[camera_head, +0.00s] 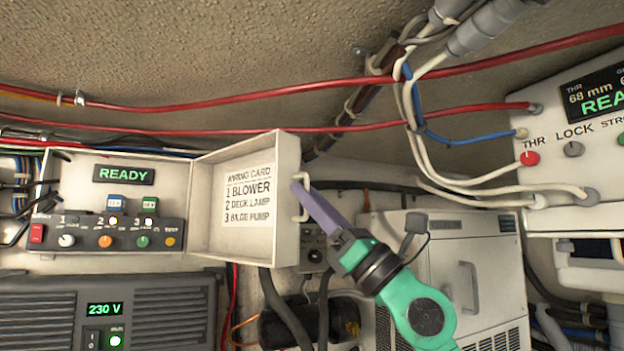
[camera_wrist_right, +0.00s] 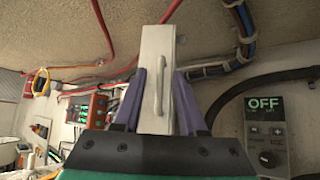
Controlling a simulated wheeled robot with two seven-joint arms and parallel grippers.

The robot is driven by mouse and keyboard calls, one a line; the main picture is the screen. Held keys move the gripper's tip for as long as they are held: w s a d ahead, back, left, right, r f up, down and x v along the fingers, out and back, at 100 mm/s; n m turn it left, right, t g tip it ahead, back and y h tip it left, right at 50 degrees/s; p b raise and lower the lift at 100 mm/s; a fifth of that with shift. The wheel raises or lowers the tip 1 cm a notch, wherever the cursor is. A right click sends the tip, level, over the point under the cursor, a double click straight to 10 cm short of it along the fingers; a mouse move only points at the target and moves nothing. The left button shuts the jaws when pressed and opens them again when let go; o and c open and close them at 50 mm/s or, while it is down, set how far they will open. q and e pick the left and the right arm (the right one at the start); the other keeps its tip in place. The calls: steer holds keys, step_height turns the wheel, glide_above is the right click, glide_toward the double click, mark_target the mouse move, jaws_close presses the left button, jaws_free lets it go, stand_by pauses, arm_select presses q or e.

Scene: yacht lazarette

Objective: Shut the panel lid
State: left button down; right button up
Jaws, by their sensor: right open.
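The panel lid (camera_head: 240,200) is a beige-white box-like door with a printed wiring card on its inner face. It stands swung open to the right of the panel box (camera_head: 110,205). Its handle (camera_head: 304,200) is on the free edge. My right gripper (camera_head: 298,188) reaches in from the lower right, its purple fingertips at the handle. In the right wrist view the fingers (camera_wrist_right: 159,85) are open, one on each side of the lid edge (camera_wrist_right: 152,50), with the handle (camera_wrist_right: 158,88) between them. I cannot tell if they touch. My left gripper is not in view.
The open panel shows a READY display (camera_head: 123,174) and a row of knobs and switches. A 230 V unit (camera_head: 150,310) sits below. A white louvred cabinet (camera_head: 480,270) stands behind my right arm. Red cables cross the wall above the lid.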

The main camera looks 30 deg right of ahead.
steer(key=shift+s, duration=0.1)
jaws_close()
stand_by(1.3)
